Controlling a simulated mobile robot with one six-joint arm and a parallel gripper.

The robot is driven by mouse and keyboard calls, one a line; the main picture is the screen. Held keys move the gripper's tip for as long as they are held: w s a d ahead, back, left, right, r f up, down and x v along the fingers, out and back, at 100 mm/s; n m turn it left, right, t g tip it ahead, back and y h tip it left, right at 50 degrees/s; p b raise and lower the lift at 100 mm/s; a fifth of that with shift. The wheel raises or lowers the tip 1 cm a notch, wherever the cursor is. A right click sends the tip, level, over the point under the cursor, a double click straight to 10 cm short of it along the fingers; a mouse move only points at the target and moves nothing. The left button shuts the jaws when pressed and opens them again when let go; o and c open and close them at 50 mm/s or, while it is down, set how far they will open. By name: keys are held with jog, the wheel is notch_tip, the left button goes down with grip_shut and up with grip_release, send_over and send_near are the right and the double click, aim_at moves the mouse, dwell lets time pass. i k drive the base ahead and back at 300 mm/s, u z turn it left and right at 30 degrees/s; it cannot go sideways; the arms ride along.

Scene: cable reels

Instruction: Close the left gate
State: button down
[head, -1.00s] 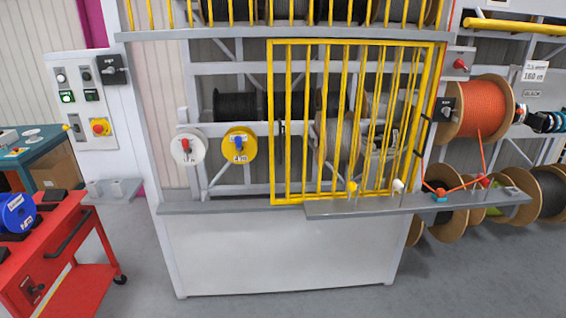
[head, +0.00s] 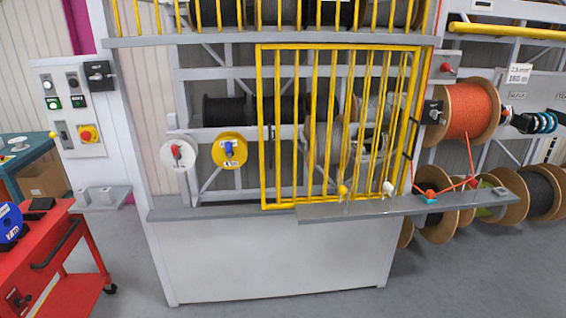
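A yellow barred gate (head: 262,130) stands in front of the right part of the reel rack, its lower edge by the grey ledge. The bars look doubled toward the right, so I cannot tell whether one or two gate panels are there. The left part of the rack opening is uncovered. A white reel (head: 178,153) and a yellow reel (head: 229,151) show there, with no bars in front. A yellow knob (head: 343,189) and a white knob (head: 388,187) stand on the ledge at the gate's foot. My gripper is not in view.
A grey shelf (head: 450,203) juts out to the right below the gate. A control panel (head: 70,110) is on the left post. A red cart (head: 60,255) stands at the left front. An orange cable reel (head: 470,108) hangs on the right. The floor in front looks clear.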

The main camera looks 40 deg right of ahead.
aim_at(416, 48)
jog(key=i, duration=0.9)
jog(key=u, duration=0.05)
